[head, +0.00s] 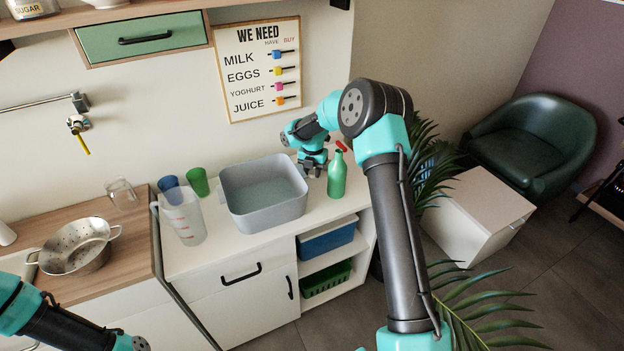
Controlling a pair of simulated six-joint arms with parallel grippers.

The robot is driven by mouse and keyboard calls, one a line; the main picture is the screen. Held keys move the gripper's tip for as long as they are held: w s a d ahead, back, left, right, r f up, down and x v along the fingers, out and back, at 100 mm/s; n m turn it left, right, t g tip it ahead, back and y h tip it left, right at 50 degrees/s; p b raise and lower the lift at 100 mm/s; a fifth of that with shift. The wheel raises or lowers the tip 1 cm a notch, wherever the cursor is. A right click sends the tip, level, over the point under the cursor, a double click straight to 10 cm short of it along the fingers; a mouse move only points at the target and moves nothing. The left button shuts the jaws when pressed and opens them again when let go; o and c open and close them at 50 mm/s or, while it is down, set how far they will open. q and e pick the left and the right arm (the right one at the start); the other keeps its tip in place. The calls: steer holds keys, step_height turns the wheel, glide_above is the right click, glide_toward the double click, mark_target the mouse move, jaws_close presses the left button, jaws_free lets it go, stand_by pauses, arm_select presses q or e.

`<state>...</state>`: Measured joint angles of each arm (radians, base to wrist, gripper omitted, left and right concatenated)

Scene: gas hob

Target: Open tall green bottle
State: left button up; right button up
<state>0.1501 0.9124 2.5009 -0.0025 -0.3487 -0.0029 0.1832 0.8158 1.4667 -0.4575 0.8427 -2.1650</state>
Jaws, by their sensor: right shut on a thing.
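The tall green bottle (338,178) stands upright, or nearly so, at the right end of the white counter. A red piece (342,147) shows at its top, slanting up to the left. My right gripper (314,170) is just left of the bottle, low at its side and close against it. It is shut on the bottle, though its fingertips are small and partly hidden, so the exact contact is hard to see. My left arm shows at the lower left corner; its gripper is out of view.
A grey basin (262,212) stands left of the bottle, near my right gripper. A clear measuring jug (185,220), a green cup (198,182) and a blue cup (168,183) are farther left. A metal colander (78,250) sits on the wooden counter. A leafy plant (425,165) is right of the bottle.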

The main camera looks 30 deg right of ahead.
mark_target(313, 172)
steer(key=shift+f, duration=1.85)
steer(key=shift+f, duration=0.1)
steer(key=o, duration=1)
step_height(313, 172, up, 12)
steer(key=shift+r, duration=0.1)
